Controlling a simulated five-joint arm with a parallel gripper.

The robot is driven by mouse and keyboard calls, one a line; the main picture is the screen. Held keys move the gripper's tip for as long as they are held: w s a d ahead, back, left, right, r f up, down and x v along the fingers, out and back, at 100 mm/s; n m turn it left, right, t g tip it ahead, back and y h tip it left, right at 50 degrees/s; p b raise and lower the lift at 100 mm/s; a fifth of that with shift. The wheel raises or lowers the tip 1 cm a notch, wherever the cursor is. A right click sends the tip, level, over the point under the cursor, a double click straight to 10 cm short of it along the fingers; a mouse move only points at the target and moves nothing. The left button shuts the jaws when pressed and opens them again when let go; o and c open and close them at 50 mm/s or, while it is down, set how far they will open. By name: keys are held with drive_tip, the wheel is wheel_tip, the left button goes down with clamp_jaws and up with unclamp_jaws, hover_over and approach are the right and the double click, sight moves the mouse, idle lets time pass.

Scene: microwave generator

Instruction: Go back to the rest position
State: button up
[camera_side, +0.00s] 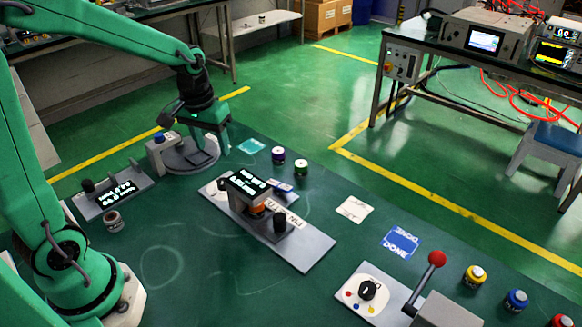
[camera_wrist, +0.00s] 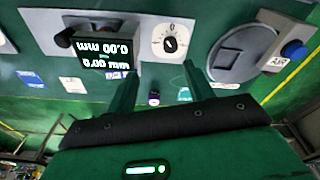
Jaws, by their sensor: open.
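My gripper (camera_side: 208,135) is at the upper left of the work table in the side view, over or beside a round grey plate (camera_side: 178,158). Its two green fingers also show in the wrist view (camera_wrist: 160,88), spread apart with nothing held between them. A small purple-banded jar (camera_wrist: 153,98) appears in the gap between the fingers, but it stands away on the table. The round plate (camera_wrist: 240,55) lies right of the fingers in the wrist view, beside a blue button (camera_wrist: 292,49).
A central plate with a lit display (camera_side: 246,185) and black knob (camera_side: 280,222) stands mid-table. Two jars (camera_side: 278,155) stand behind it. A red-ball lever (camera_side: 437,259), dial (camera_side: 367,290) and coloured jars (camera_side: 475,275) are at front right. Another display panel (camera_side: 118,196) is at left.

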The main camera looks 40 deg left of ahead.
drive_tip(key=s+d+r+m+t, duration=0.3)
drive_tip(key=s+d+r, duration=0.3)
drive_tip(key=s+r, duration=0.3)
drive_tip(key=shift+s+m+t, duration=0.4)
drive_tip(key=shift+s+t, duration=0.2)
drive_tip(key=shift+s, duration=1.65)
